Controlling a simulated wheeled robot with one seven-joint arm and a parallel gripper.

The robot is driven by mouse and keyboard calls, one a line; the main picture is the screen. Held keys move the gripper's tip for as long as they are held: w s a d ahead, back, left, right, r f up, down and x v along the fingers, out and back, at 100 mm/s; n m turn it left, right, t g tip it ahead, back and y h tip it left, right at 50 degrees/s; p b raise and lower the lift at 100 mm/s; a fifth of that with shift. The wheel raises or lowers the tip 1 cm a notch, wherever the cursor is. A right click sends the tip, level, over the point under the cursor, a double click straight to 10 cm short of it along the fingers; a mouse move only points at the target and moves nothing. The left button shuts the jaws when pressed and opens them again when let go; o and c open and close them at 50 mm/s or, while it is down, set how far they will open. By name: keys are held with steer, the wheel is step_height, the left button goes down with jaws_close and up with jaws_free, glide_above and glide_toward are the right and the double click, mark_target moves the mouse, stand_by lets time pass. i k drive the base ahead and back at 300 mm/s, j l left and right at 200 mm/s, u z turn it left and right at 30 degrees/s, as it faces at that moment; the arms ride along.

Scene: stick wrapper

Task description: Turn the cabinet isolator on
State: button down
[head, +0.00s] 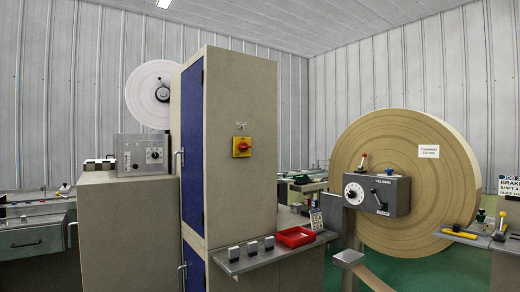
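The cabinet isolator (242,147) is a red knob on a yellow square plate, on the beige side face of a tall cabinet (222,80). A small label (241,127) sits just above it. The knob's exact setting is too small to tell. The cabinet's blue doors (193,150) face left and look shut. My gripper is not in view, and nothing covers the isolator.
A grey shelf (270,257) with several small blocks and a red tray (295,237) juts out below the isolator. A large tan roll (440,170) with a grey control box (376,194) stands right. A lower cabinet (125,230) with a white reel (152,93) above stands left.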

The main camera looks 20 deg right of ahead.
mark_target(243, 147)
steer(key=i+l+u, duration=0.1)
steer(key=l, duration=0.3)
steer(key=i+l, duration=0.15)
steer(key=l, duration=0.3)
steer(key=i+l+u, duration=0.15)
steer(key=l, duration=0.3)
steer(key=l+u, duration=0.1)
steer(key=l, duration=0.3)
steer(key=i, duration=0.05)
